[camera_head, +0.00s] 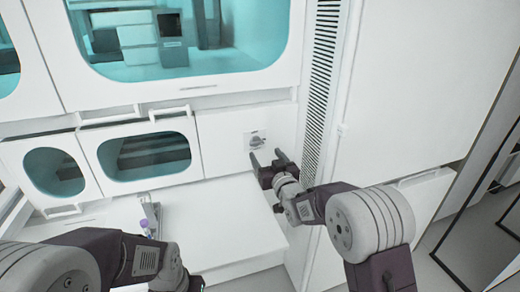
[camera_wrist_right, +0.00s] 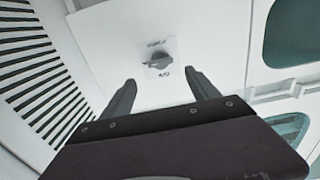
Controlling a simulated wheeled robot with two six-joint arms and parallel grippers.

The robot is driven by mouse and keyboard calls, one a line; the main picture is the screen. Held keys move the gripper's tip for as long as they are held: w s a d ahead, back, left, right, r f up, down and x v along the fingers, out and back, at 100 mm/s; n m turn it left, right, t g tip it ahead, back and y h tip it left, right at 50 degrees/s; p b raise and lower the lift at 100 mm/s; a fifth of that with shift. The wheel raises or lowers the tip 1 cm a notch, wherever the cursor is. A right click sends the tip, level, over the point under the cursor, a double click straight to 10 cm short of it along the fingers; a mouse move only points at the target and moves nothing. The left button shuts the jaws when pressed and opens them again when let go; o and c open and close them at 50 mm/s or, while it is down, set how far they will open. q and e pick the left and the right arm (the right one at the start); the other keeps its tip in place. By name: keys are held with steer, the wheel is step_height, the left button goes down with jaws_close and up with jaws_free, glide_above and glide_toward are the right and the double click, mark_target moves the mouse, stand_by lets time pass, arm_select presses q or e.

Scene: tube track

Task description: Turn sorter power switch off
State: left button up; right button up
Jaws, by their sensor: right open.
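The sorter power switch (camera_head: 257,140) is a small grey rotary knob on a light plate, on the white front panel of the machine. In the right wrist view the knob (camera_wrist_right: 158,61) sits beyond the fingertips, roughly midway between them, with small unreadable markings above and below it. My right gripper (camera_head: 267,156) is open and empty, just below the knob in the head view. Its two fingers (camera_wrist_right: 160,76) point at the panel and appear apart from the knob. My left arm enters at the lower left of the head view; its fingers cannot be made out.
A black-slotted vent (camera_head: 320,80) runs up beside the panel. A white work surface (camera_head: 225,225) lies below, with a small rack holding a purple-capped tube (camera_head: 144,223) near my left arm. Teal windows (camera_head: 150,157) with handles are left of the switch.

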mark_target(258, 144)
steer(key=x, duration=0.8)
steer(key=shift+w+a+f, duration=0.1)
steer(key=shift+w+a, duration=0.05)
steer(key=c, duration=1.4)
